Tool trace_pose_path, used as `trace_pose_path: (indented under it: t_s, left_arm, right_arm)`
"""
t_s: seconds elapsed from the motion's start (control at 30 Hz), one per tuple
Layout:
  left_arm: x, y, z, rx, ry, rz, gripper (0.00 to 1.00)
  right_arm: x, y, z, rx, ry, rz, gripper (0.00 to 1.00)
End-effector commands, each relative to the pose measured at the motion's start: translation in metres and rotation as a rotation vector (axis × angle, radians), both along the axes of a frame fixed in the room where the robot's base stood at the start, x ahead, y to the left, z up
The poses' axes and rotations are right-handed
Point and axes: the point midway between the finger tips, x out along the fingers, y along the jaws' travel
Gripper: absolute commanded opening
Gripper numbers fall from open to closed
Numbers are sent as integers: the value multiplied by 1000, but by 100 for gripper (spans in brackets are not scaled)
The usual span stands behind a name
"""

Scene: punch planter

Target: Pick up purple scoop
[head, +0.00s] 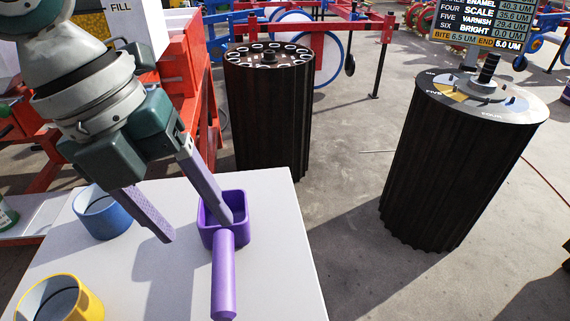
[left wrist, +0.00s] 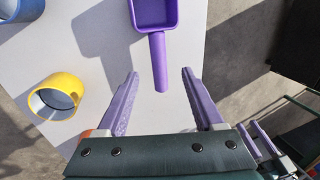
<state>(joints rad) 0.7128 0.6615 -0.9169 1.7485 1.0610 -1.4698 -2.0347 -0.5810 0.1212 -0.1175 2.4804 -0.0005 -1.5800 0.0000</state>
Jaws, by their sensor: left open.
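The purple scoop (head: 224,275) lies on the white table, with its square cup toward the back and its handle toward the front. In the left wrist view the scoop (left wrist: 158,62) shows with its handle pointing toward my gripper. My left gripper (head: 198,230) is open and empty, over the table. In the head view one finger overlaps the scoop's cup and the other is left of it. In the left wrist view the handle's end shows between the fingertips (left wrist: 160,74); the height gap is unclear. Part of what looks like my right gripper (left wrist: 257,140) shows at the lower right.
A blue cup (head: 102,212) and a yellow cup (head: 58,300) stand left of the scoop on the white table (head: 275,250). Two dark ribbed drums, one behind the table (head: 268,120) and one at the right (head: 450,150), stand on the floor. Red crates (head: 185,75) are at the back left.

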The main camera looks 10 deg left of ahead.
Motion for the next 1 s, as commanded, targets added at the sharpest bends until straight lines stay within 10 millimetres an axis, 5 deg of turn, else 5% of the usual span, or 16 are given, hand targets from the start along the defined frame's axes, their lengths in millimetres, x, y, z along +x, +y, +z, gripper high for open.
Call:
trace_pose_path:
  t_s: [0.7, 1.0]
  left_arm:
    - [8, -27, -91, 2, 0, -4, 69]
    - [8, -28, -94, 2, -1, -5, 69]
  right_arm:
    - [0, 3, -39, 7, 0, 0, 50]
    - [0, 1, -39, 4, 1, 1, 50]
